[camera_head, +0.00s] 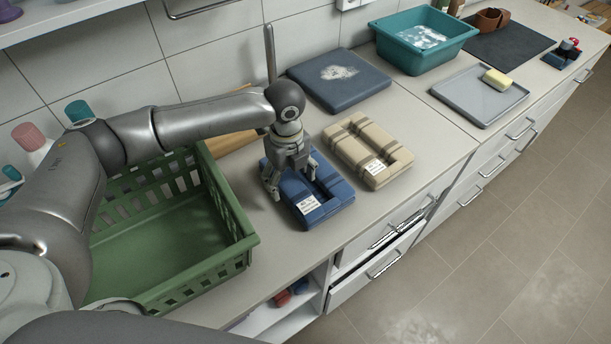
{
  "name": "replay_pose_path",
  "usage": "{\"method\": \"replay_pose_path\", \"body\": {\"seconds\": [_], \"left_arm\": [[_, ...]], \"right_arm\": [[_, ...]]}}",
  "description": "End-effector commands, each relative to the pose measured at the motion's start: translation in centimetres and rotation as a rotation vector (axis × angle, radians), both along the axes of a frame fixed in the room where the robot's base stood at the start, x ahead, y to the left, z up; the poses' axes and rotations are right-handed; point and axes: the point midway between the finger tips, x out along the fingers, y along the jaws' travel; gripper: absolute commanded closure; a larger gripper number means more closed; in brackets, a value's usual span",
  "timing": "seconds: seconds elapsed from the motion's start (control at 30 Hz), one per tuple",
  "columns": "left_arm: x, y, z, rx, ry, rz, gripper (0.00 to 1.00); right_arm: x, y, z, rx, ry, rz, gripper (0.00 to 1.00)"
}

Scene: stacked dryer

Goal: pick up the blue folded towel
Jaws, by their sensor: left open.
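The blue folded towel (331,188) lies flat on the counter in the head view, with a white label (308,205) near its front edge. My left gripper (291,187) points down at the towel's left part, its fingers apart. One finger is by the towel's left edge and the other is over its top. I cannot tell whether the fingers touch the cloth. The gripper hides part of the towel. My right gripper does not show.
A beige striped folded towel (368,146) lies just right of the blue one. A dark blue flat pad (340,80) lies behind. A green basket (160,235) stands at left. A grey tray (480,95) and a teal tub (424,38) are further right. The counter's front edge is close.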

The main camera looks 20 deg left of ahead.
Motion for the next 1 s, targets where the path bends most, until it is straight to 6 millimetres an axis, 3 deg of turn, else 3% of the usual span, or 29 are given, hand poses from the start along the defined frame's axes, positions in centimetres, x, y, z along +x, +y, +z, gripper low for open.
{"method": "replay_pose_path", "body": {"seconds": [0.13, 0.37, 0.8, 1.0], "left_arm": [[-0.10, -0.06, -1.23, 0.000, 0.001, -0.002, 0.25], [-0.07, -0.07, -1.38, 0.000, 0.000, -0.003, 0.25], [-0.08, -0.09, -1.33, -0.001, 0.001, -0.003, 0.82], [-0.04, -0.11, -1.26, -0.001, -0.002, -0.003, 0.82]], "right_arm": [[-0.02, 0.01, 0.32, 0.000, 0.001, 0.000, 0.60], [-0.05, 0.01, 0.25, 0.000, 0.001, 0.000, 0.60], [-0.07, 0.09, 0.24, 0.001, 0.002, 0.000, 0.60], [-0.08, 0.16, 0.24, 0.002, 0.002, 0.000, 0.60]]}}
